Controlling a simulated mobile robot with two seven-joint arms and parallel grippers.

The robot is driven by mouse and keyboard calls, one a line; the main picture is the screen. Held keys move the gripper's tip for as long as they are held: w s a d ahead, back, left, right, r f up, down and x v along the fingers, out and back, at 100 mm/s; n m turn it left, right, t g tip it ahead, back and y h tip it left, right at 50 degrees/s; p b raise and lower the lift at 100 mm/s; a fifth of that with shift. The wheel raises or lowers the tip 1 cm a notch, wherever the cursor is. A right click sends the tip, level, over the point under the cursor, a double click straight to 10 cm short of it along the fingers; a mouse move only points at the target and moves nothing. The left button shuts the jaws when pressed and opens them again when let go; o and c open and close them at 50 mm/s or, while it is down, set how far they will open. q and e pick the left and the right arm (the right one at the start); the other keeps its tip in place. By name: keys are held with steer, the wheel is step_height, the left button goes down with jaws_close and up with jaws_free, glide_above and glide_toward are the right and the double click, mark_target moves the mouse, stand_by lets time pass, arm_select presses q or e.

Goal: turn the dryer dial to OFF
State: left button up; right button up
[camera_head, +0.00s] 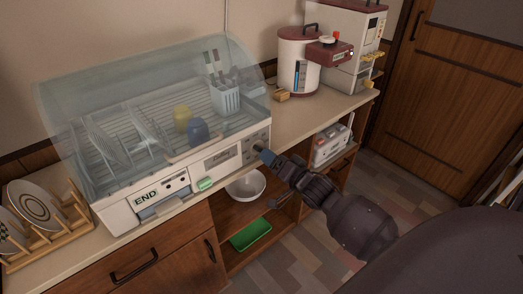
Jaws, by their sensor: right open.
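The dish dryer (134,209) stands on the counter with its clear curved cover (130,95) over the rack. Its front panel carries a small control area at the right end (250,151), where the dial is too small and too covered by my gripper to make out. My right gripper (260,151) reaches in from the lower right, with its fingertips at or close to that control area. It is open, and I cannot tell whether it touches the dial. My left gripper is not in view.
Plates in a wooden rack (60,240) stand at the left. A white bowl (246,186) and green tray (251,234) sit on shelves below the counter. A red and white water boiler (297,60) stands right of the dryer. The floor (400,190) at right is clear.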

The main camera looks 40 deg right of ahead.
mark_target(262, 148)
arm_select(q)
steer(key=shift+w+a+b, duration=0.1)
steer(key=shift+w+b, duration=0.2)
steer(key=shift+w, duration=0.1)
arm_select(e)
steer(key=shift+w+a, duration=0.15)
steer(key=shift+w, duration=1.3)
steer(key=shift+w+a, duration=0.15)
steer(key=shift+w, duration=1.3)
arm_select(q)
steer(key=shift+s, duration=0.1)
arm_select(e)
steer(key=shift+c, duration=0.4)
steer(key=c, duration=0.8)
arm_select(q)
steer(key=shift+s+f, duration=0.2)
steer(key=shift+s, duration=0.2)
arm_select(e)
steer(key=shift+c, duration=0.2)
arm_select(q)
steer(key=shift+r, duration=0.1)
arm_select(e)
steer(key=shift+r+n, duration=0.1)
steer(key=shift+n, duration=0.2)
